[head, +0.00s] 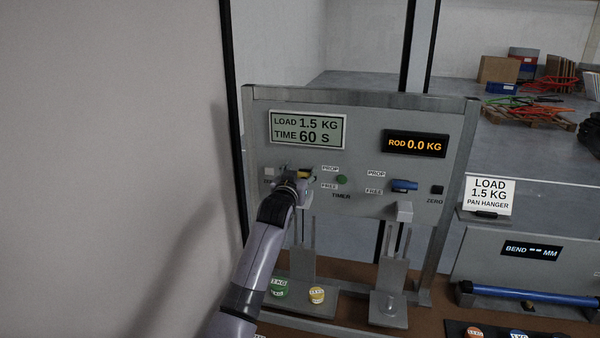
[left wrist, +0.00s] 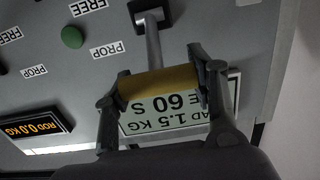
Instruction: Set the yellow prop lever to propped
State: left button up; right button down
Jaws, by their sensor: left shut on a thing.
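The yellow prop lever (head: 304,172) is on the left of the grey test panel (head: 362,150). My left gripper (head: 297,180) is at this lever, and its arm hides most of the lever in the head view. In the left wrist view, the yellow grip (left wrist: 160,80) lies between the two fingers of my left gripper (left wrist: 160,88), which are shut on it. The lever's grey shaft (left wrist: 153,45) runs from a dark slot to the grip. The grip is on the PROP label (left wrist: 105,48) side, away from the FREE label (left wrist: 85,6). My right gripper is not in view.
A blue lever (head: 404,185) sits right of a green timer button (head: 342,180). A black zero button (head: 437,190) is at the far right. A green weight (head: 278,288) and a yellow weight (head: 317,294) stand below. A wall (head: 110,150) fills the left side.

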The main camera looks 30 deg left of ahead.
pick_arm(q)
jog(key=shift+r, duration=0.4)
jog(key=o, duration=1.7)
jog(key=shift+f, duration=0.25)
jog(key=shift+f, duration=0.1)
jog(key=v, duration=1.2)
jog(key=shift+a, duration=0.1)
